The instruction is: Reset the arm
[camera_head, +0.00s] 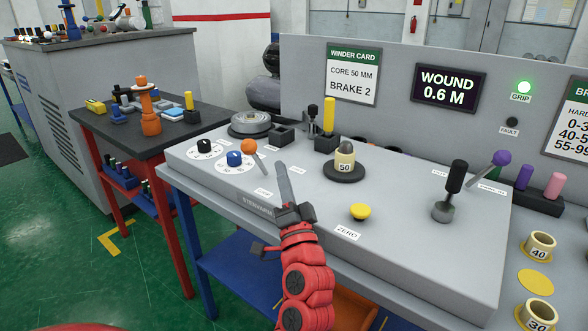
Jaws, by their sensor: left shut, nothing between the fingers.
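My left gripper (284,178) is at the end of a red arm that comes up from the bottom middle. Its grey fingers are shut and empty, pointing up over the front part of the grey machine panel (420,262). Near the fingertips, on the left, is a lever with an orange knob (249,146); I cannot tell whether they touch. A core marked 50 (344,163) stands on a dark round base to the right of the gripper. A yellow button (360,211) is in front of it, by the ZERO label. My right gripper is not in view.
A black dial (204,146) and a blue dial (235,159) lie left of the gripper. Levers with a black grip (456,176) and a purple knob (501,158) stand at right. A display (447,88) reads WOUND 0.6 M; the GRIP lamp (524,87) glows green.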

